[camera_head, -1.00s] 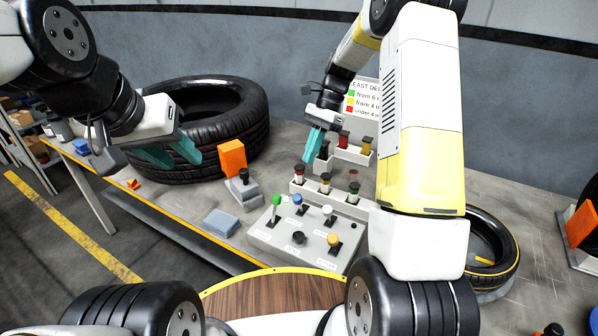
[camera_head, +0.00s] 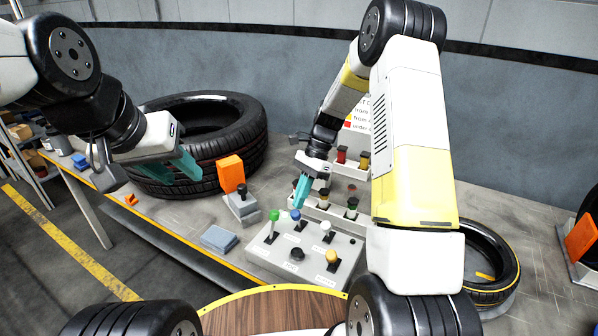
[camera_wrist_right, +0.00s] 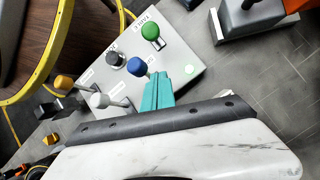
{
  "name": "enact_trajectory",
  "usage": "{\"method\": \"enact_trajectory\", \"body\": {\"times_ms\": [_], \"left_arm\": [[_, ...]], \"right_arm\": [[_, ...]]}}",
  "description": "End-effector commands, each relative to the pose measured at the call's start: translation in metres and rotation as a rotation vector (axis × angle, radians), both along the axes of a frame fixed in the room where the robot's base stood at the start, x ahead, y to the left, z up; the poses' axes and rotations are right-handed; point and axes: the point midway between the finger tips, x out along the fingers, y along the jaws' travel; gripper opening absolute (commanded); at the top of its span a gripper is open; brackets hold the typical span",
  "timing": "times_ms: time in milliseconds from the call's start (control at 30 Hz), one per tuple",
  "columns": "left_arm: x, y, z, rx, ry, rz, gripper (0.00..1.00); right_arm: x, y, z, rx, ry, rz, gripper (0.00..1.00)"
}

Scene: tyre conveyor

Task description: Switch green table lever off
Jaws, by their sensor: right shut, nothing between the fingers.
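The green-knobbed lever (camera_head: 274,216) stands at the far left corner of the grey control panel (camera_head: 262,252); its knob also shows in the right wrist view (camera_wrist_right: 151,31). A blue-knobbed lever (camera_head: 295,215) is beside it, also in the right wrist view (camera_wrist_right: 137,66). My right gripper (camera_head: 299,204), with teal fingers, is shut and empty, just by the blue knob and right of the green one. Its closed fingers show in the right wrist view (camera_wrist_right: 155,100); contact with the blue lever cannot be told. My left gripper (camera_head: 178,166) is open and empty near the large tyre.
A big tyre (camera_head: 235,150) lies at the back left. A block with an orange plate (camera_head: 231,173) stands left of the panel. A small tyre (camera_head: 492,255) is at right.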

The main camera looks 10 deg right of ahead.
Motion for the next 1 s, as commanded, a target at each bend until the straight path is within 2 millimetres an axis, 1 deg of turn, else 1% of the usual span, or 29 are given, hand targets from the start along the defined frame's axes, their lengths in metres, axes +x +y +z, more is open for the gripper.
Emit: {"method": "enact_trajectory", "body": {"times_ms": [33,67,200,333,500,1000], "left_arm": [[0.000,0.000,0.000,0.000,0.000,0.000,0.36],[0.000,0.000,0.000,0.000,0.000,0.000,0.36],[0.000,0.000,0.000,0.000,0.000,0.000,0.36],[0.000,0.000,0.000,0.000,0.000,0.000,0.36],[0.000,0.000,0.000,0.000,0.000,0.000,0.36],[0.000,0.000,0.000,0.000,0.000,0.000,0.36]], "right_arm": [[-0.004,0.004,-0.009,0.001,0.003,0.001,0.00],[-0.007,0.006,-0.014,0.000,0.004,0.002,0.00],[-0.015,0.025,-0.006,0.000,-0.002,0.003,0.00],[-0.019,0.036,-0.003,-0.001,-0.002,0.001,0.00],[-0.021,0.040,-0.002,-0.001,-0.001,0.000,0.00],[-0.025,0.043,0.001,-0.021,-0.030,0.002,0.00]]}}
